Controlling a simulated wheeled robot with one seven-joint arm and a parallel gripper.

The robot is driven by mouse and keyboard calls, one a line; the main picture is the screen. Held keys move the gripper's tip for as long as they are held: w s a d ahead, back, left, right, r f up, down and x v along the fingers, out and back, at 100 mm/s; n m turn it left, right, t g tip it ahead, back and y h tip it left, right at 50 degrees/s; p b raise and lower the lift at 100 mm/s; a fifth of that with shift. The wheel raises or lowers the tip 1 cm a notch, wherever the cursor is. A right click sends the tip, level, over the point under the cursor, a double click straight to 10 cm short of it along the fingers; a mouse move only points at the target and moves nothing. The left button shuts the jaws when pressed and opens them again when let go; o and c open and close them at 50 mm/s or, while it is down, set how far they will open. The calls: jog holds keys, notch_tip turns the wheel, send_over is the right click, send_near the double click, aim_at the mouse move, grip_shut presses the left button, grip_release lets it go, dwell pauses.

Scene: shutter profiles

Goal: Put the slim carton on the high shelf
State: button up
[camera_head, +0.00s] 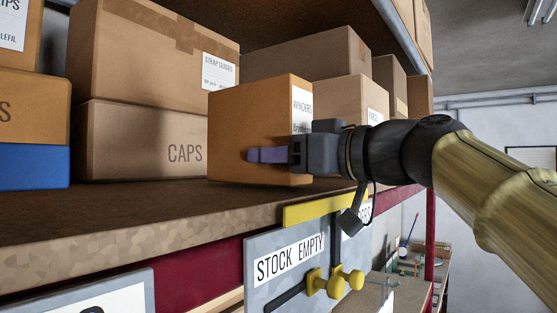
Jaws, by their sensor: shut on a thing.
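The slim carton (245,115) is an orange-brown box with a white label reading "WINDERS" on its right face. It stands upright at the front of the high shelf (120,215), its lower edge close to the brown shelf surface. I cannot tell whether it rests on the shelf or hangs just above it. My gripper (268,155) comes in from the right and is shut on the carton. One purple-grey finger lies along its front face; the other finger is hidden behind the carton.
Stacked cartons, one marked "CAPS" (140,140), stand left and behind. More boxes (350,98) fill the shelf behind the carton. A shelf beam (405,45) runs above at the right. A "STOCK EMPTY" sign (290,265) with yellow knobs hangs below the shelf edge. The shelf's front strip is bare.

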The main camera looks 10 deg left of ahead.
jog(key=shift+a+f, duration=0.15)
jog(key=shift+f, duration=0.05)
jog(key=o, duration=1.3)
jog(key=shift+f, duration=0.1)
jog(key=b+v, duration=0.3)
jog(key=v, duration=0.9)
jog(key=shift+b, duration=0.3)
